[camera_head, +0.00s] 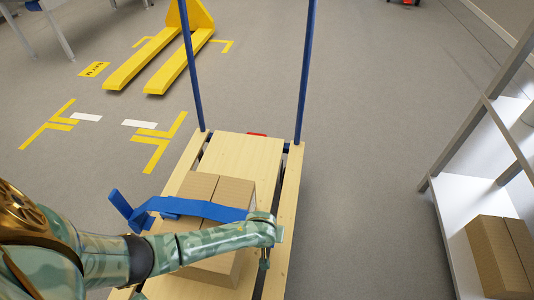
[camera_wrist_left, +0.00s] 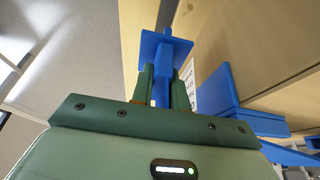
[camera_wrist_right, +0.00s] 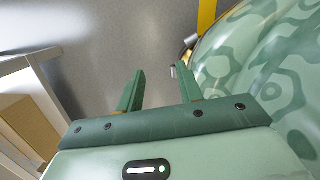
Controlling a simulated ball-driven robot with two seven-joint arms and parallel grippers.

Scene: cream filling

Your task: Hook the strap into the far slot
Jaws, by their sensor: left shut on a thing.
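A blue strap (camera_head: 200,208) runs across the top of a cardboard box (camera_head: 215,187) on a wooden cart deck (camera_head: 240,152). A blue plate-like piece (camera_head: 121,205) stands at the strap's left end. My left gripper (camera_head: 265,262) is at the box's right side, above the deck's right part. In the left wrist view, its fingers (camera_wrist_left: 163,85) are shut on the strap's blue T-shaped end (camera_wrist_left: 165,48). A dark slot (camera_head: 284,160) runs between the deck's middle and right boards; its nearer part is hard to make out. My right gripper (camera_wrist_right: 155,88) is open and empty.
Two blue posts (camera_head: 305,70) rise from the cart's far end. A shelf (camera_head: 462,200) with another cardboard box (camera_head: 503,255) stands at the right. A yellow pallet jack (camera_head: 170,62) is at the back. The floor between cart and shelf is clear.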

